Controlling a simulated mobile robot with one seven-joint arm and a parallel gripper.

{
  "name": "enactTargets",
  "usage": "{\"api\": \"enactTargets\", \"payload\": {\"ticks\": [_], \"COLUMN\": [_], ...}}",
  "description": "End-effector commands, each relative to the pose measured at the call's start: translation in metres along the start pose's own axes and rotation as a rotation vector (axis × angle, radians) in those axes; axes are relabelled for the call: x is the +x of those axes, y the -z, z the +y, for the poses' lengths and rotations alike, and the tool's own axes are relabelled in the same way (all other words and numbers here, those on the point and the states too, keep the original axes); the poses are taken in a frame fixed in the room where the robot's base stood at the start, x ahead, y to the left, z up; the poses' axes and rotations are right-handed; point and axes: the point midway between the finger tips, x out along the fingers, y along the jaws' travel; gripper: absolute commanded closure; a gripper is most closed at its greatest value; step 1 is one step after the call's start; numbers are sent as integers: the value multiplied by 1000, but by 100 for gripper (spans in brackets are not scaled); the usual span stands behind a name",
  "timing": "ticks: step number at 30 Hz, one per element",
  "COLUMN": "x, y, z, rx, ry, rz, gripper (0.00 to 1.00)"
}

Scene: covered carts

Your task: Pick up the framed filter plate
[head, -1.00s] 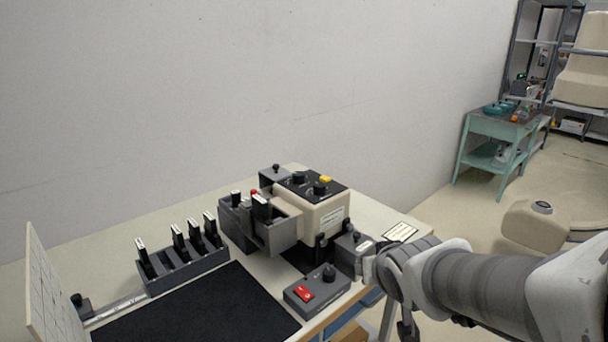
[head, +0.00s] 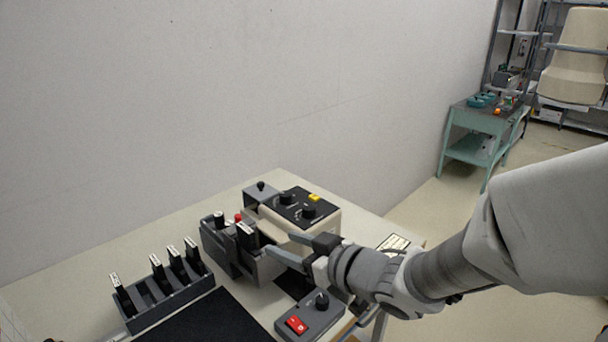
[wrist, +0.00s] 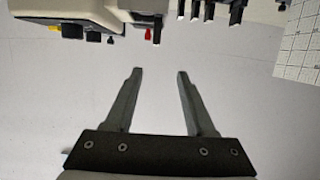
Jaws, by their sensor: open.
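Several upright dark plates with pale labelled tops are in view, and I cannot tell for sure which is the framed filter plate. One plate (head: 246,236) stands in the grey holder (head: 268,268) at the front of the beige instrument; it also shows in the wrist view (wrist: 157,30). Several similar plates (head: 157,268) stand in a grey slotted rack (head: 170,308) at the left. My gripper (head: 278,244) is open and empty, its fingers pointing left towards the holder plate. In the wrist view the gap between the fingertips (wrist: 160,71) is empty, with that plate beyond it.
The beige instrument (head: 318,228) has black knobs and a yellow button on top. A control box (head: 310,318) with a red switch stands in front. A black mat (head: 205,322) lies before the rack. The wall (head: 200,90) is behind the bench.

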Motion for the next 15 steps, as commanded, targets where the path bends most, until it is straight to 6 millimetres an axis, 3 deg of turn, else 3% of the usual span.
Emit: {"api": "enactTargets", "payload": {"ticks": [6,15], "x": [16,79], "y": [1,-3], "z": [-1,0], "rx": [5,2], "ry": [1,0], "rz": [-5,-2], "gripper": [45,45]}}
